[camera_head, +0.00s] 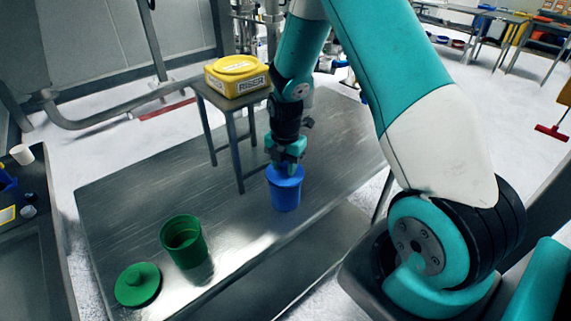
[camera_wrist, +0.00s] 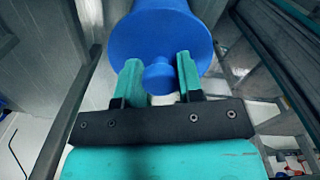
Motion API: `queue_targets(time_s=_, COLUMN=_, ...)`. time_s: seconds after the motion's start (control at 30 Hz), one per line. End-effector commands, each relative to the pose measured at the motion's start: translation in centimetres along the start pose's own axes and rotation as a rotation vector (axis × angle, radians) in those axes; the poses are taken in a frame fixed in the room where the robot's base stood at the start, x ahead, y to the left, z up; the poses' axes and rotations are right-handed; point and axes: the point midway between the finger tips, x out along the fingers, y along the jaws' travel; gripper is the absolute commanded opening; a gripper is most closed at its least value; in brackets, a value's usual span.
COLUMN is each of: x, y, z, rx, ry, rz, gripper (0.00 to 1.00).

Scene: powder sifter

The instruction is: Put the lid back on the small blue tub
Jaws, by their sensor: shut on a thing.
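The small blue tub (camera_head: 286,194) stands upright on the metal table in the head view. Its blue lid is at the tub's top, under my gripper (camera_head: 287,166). In the wrist view the lid (camera_wrist: 140,38) is a round disc with a knob (camera_wrist: 159,77) in its middle. My gripper (camera_wrist: 159,72) is shut on that knob, one teal finger on each side. The lid covers the tub's mouth in the wrist view. I cannot tell whether it sits flush on the rim.
An open green tub (camera_head: 184,242) and its green lid (camera_head: 138,285) are at the table's (camera_head: 120,215) front left. A yellow lidded container (camera_head: 236,77) stands on a small raised stand (camera_head: 243,101) behind the blue tub.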

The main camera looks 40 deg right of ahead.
Motion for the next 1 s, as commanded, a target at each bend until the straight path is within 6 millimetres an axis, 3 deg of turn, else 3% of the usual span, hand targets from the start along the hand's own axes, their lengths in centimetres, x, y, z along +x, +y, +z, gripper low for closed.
queue_targets(time_s=0.33, x=0.04, y=0.0, z=0.0, rx=0.0, ry=0.0, rz=0.0, gripper=0.11)
queue_targets(time_s=0.37, x=0.04, y=0.0, z=0.0, rx=0.0, ry=0.0, rz=0.0, gripper=0.37)
queue_targets(time_s=0.5, x=0.04, y=-0.01, z=0.0, rx=0.0, ry=0.0, rz=0.0, gripper=0.64)
queue_targets(time_s=0.67, x=0.04, y=-0.01, z=0.0, rx=0.0, ry=0.0, rz=0.0, gripper=0.64)
queue_targets(time_s=0.8, x=0.05, y=-0.01, z=-0.01, rx=0.0, ry=0.0, rz=0.0, gripper=0.9)
queue_targets(time_s=1.0, x=0.05, y=-0.01, z=-0.01, rx=0.0, ry=0.0, rz=0.0, gripper=0.9)
